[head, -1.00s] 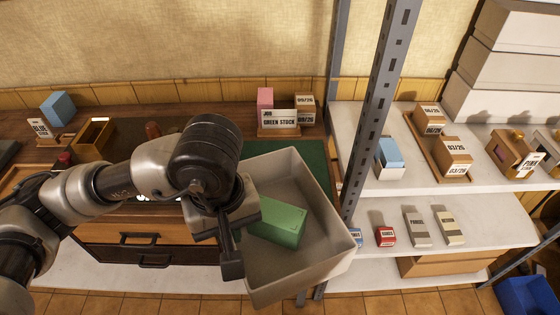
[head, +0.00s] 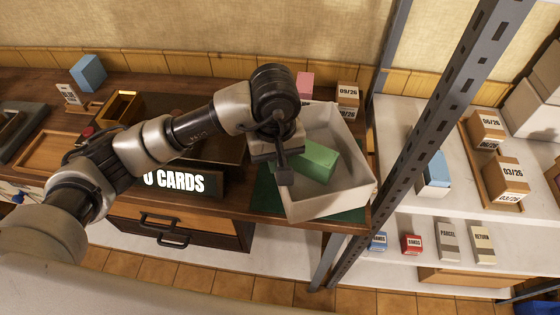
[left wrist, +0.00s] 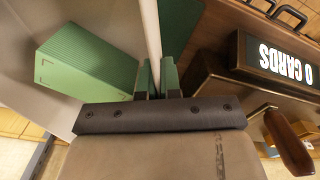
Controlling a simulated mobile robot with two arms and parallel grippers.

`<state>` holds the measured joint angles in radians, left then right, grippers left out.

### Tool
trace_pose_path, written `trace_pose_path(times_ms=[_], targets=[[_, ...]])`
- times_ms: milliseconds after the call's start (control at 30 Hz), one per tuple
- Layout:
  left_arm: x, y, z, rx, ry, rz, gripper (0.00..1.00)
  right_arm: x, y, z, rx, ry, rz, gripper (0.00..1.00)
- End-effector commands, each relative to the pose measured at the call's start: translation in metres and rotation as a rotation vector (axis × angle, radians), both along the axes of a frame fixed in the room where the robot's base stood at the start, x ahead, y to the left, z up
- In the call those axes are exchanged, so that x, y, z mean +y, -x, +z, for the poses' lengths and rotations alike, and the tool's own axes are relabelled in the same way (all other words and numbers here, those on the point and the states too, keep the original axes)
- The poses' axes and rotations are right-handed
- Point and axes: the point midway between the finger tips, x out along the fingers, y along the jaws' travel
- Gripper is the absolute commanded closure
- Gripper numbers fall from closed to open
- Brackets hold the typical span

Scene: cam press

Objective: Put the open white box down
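The open white box (head: 335,202) is upright at the right end of the wooden desk, over a green mat (head: 264,196). A green block (head: 318,161) lies inside it. My left gripper (head: 284,174) is at the box's left wall. In the left wrist view, the two fingers (left wrist: 156,80) stand on either side of the thin wall of the white box (left wrist: 150,35), gripping it. The green block (left wrist: 90,62) also shows there. I cannot tell whether the box's underside touches the mat. My right gripper is not in view.
A black sign reading "0 CARDS" (head: 178,182) stands left of the box. A pink block (head: 305,85) and dated cartons (head: 347,98) are behind it. A grey metal shelf post (head: 425,145) rises close on the right, before shelves with small boxes.

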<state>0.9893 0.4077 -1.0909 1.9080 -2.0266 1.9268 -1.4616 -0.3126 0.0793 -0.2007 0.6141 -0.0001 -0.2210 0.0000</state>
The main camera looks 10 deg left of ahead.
Motion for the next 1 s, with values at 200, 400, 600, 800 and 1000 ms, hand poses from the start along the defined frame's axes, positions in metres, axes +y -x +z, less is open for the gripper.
trace_pose_path(times_ms=[200, 400, 600, 800, 1000], targets=[[-0.002, -0.021, -0.012, 0.000, 0.003, -0.001, 1.00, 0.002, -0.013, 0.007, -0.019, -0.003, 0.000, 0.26], [-0.002, -0.021, -0.037, 0.004, 0.003, -0.001, 1.00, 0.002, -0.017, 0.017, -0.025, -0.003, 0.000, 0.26], [-0.002, -0.022, -0.052, -0.002, 0.003, -0.002, 1.00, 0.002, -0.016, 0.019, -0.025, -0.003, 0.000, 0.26], [-0.002, -0.022, -0.053, -0.002, 0.003, -0.002, 1.00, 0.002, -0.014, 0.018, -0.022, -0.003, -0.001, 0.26], [-0.002, -0.022, -0.055, -0.002, 0.001, -0.001, 0.85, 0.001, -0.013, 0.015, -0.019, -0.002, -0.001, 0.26]])
